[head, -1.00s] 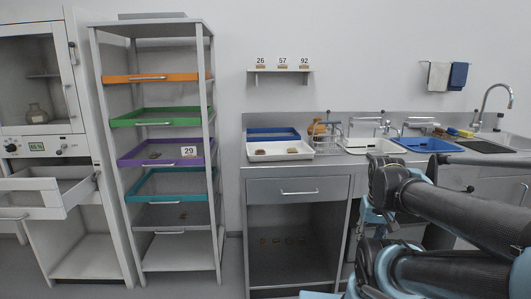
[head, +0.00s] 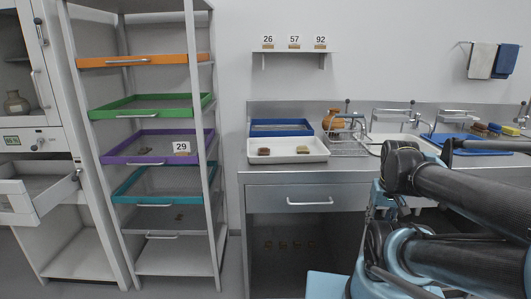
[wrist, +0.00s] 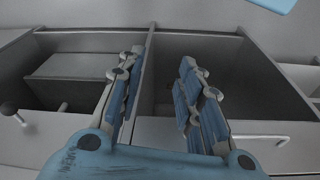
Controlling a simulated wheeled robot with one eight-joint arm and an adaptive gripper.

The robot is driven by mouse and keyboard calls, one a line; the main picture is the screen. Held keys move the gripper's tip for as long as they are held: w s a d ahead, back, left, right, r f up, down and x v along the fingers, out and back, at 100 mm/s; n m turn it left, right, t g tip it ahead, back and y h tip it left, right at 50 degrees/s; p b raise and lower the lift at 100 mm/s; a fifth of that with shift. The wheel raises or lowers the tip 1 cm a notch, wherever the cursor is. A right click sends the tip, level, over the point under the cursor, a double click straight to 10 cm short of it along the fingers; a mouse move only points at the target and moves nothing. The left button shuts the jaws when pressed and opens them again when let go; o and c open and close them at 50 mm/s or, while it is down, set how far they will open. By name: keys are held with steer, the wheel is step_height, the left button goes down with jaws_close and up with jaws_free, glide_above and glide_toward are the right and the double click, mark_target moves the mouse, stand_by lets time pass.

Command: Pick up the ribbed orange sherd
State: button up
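The sherds are too small in the head view to tell which one is ribbed and orange. The white tray (head: 290,159) on the counter holds a reddish-brown sherd (head: 264,151) at its left and a tan sherd (head: 302,149) at its right. More small sherds lie dimly in the open space under the counter (head: 283,245), and brownish pieces lie in the purple tray (head: 132,159). My gripper (wrist: 160,75) is open and empty in the wrist view, above grey open compartments; no sherd shows there. My arm fills the lower right of the head view.
A drying shelf rack with coloured trays stands left. An open white drawer (head: 30,195) juts out at far left. A sink area lies right.

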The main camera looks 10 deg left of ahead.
steer(key=shift+o, duration=0.6)
steer(key=o, duration=0.5)
steer(key=shift+s+r, duration=0.2)
steer(key=shift+r, duration=0.05)
steer(key=o, duration=0.4)
steer(key=w+a+r+m, duration=0.1)
steer(key=w+r, duration=0.1)
steer(key=r, duration=0.1)
steer(key=w+a+r+m, duration=0.1)
steer(key=w+a+r, duration=0.1)
steer(key=r, duration=0.1)
steer(key=w+a+r+m+y, duration=0.1)
steer(key=w+a+r, duration=0.1)
steer(key=r, duration=0.2)
steer(key=shift+w+a+m, duration=0.2)
steer(key=shift+w+m, duration=0.1)
steer(key=shift+w, duration=0.1)
steer(key=w+a+r+m+g+y, duration=0.1)
steer(key=w+a+r+m, duration=0.3)
steer(key=w+a+r, duration=0.5)
steer(key=w+a+r+m+g+y, duration=0.1)
steer(key=w+a+r+m, duration=0.5)
steer(key=a, duration=0.5)
steer(key=m+g, duration=0.1)
steer(key=m, duration=0.1)
glide_above(269, 151)
step_height(269, 151, down, 7)
steer(key=shift+f, duration=0.2)
steer(key=shift+x, duration=2.7)
